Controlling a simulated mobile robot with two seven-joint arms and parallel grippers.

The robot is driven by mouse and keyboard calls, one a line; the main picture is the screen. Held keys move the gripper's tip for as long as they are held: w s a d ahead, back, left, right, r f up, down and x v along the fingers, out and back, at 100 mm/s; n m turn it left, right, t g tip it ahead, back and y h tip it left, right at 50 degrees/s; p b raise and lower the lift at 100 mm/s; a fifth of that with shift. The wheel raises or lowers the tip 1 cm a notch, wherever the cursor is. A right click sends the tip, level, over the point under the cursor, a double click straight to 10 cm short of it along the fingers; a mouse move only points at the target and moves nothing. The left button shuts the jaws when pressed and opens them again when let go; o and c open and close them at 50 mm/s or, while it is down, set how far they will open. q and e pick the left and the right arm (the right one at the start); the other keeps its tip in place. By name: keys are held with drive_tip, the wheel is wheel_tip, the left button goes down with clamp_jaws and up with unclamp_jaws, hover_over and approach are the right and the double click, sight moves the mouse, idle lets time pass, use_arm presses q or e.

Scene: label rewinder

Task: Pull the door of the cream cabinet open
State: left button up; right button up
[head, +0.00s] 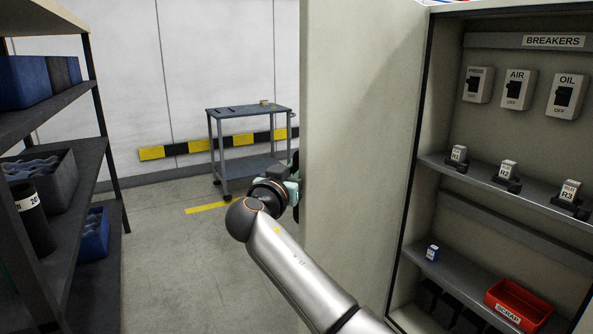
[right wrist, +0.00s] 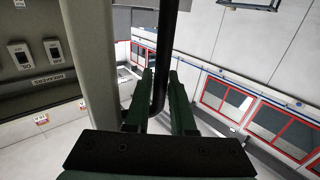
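The cream cabinet (head: 408,235) stands at the right of the head view with its inside exposed. Its door (head: 355,130) is swung open, its inner face showing left of the cabinet opening. My right arm comes in from the bottom of the head view. My right gripper (head: 291,186) is at the door's free edge, its fingers mostly hidden behind the door. In the right wrist view its green fingers (right wrist: 161,95) close in on both sides of a dark upright bar, the door handle (right wrist: 164,55). My left gripper is not in view.
Inside the cabinet are breakers (head: 515,90), small relays (head: 508,170) on a shelf, a blue block (head: 432,253) and a red scrap bin (head: 518,303). A dark shelf rack (head: 60,170) stands left, a grey cart (head: 250,113) behind. Floor between rack and door is clear.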

drive_tip(key=o, duration=0.4)
drive_tip(key=v, duration=1.2)
drive_tip(key=shift+s, duration=0.2)
